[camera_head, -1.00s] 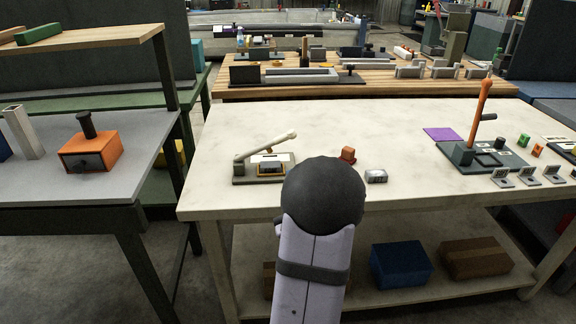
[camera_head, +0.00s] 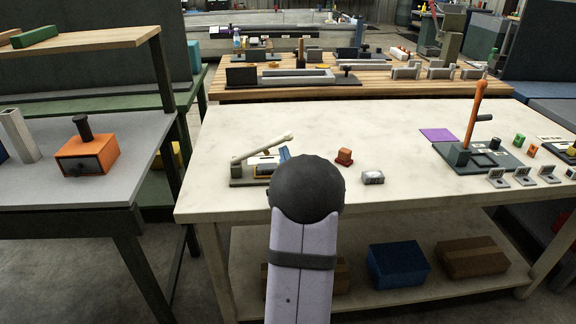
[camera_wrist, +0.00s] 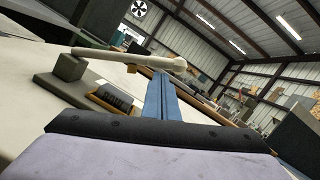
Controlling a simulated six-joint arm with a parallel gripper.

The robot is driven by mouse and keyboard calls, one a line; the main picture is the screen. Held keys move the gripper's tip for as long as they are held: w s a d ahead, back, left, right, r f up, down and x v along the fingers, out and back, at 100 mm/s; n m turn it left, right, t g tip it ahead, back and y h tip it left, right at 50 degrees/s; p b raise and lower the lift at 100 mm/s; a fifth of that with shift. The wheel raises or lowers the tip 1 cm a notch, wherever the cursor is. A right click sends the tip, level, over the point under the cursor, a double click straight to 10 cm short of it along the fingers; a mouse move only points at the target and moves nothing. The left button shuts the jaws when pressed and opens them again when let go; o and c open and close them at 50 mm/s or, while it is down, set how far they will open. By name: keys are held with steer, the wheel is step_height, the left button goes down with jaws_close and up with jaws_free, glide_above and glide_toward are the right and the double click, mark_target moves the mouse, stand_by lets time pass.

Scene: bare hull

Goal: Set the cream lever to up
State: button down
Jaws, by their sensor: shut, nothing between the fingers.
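The cream lever (camera_head: 262,148) lies at a shallow slant on its grey base (camera_head: 236,175), its knobbed end raised toward the right. In the wrist view the cream lever (camera_wrist: 125,56) runs across the upper left, with its thick end near the middle. My gripper (camera_head: 284,153) has blue fingers, shut and empty, close to the lever's knobbed end. In the wrist view the fingers of my gripper (camera_wrist: 158,84) point up at the underside of that end; I cannot tell whether they touch. My wrist hides part of the base's right side in the head view.
An orange lever (camera_head: 476,112) stands on a dark base further right, near a purple square (camera_head: 439,135). The white table's middle is clear.

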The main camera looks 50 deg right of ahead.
steer(key=shift+w+d+r, duration=0.1)
steer(key=shift+w+d, duration=0.2)
steer(key=shift+w, duration=0.05)
steer(key=shift+r, duration=0.1)
steer(key=shift+w+a+r+n+y+p, duration=0.1)
steer(key=shift+r+n+y+p, duration=0.3)
steer(key=shift+r+n+p, duration=0.6)
steer(key=w+a+r+n+y+p, duration=0.2)
steer(key=w+a+r+n+p, duration=0.5)
steer(key=n, duration=0.4)
steer(key=shift+w+a+r+n+y+p, duration=0.3)
steer(key=shift+w+a+r+y+p, duration=0.15)
steer(key=shift+r, duration=0.4)
